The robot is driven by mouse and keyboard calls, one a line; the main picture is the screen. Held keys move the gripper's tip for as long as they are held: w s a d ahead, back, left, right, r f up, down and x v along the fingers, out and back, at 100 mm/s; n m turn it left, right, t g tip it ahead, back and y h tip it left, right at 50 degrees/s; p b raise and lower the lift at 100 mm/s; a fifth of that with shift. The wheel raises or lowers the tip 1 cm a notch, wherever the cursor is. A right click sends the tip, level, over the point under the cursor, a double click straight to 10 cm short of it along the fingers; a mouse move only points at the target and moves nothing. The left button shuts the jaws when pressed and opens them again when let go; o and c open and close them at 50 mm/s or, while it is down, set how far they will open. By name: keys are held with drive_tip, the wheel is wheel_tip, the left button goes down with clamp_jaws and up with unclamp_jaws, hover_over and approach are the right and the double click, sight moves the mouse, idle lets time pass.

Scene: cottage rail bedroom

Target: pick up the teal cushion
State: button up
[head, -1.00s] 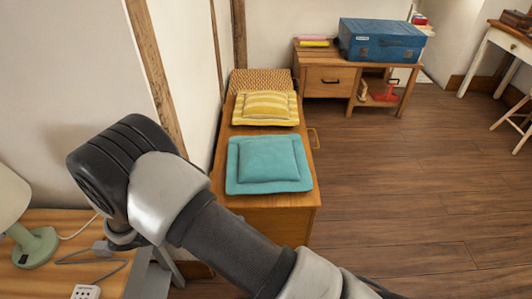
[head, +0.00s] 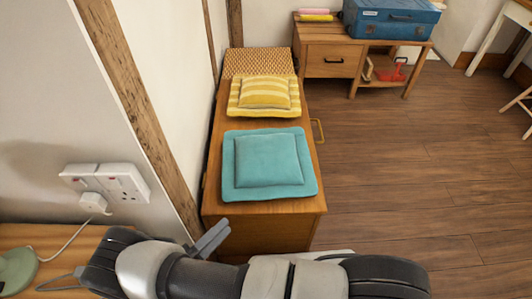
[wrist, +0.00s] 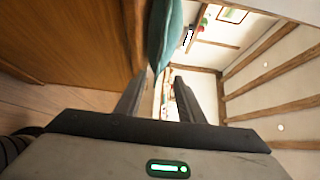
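The teal cushion (head: 269,160) lies flat on a matching teal pad (head: 228,180) at the near end of a long low wooden chest. A teal edge (wrist: 165,38) also shows at the top of the wrist view, beyond the fingertips; I cannot tell whether it is cushion or pad. My gripper (head: 214,236) is low at the chest's near left corner in the head view, apart from the cushion. In the wrist view my gripper (wrist: 158,88) has its two fingers spread with nothing between them.
A yellow striped cushion (head: 265,93) on a yellow pad lies farther back on the chest (head: 210,215), before a woven basket (head: 260,62). The wall with a socket (head: 105,182) is close at left. A blue case (head: 390,18) sits on a back cabinet. The floor at right is clear.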

sight(253, 200)
drive_tip(key=b+x, duration=0.1)
drive_tip(key=x, duration=1.5)
drive_tip(key=shift+w+d, duration=0.1)
drive_tip(key=shift+d, duration=0.2)
drive_tip(key=shift+r, duration=0.1)
clamp_jaws()
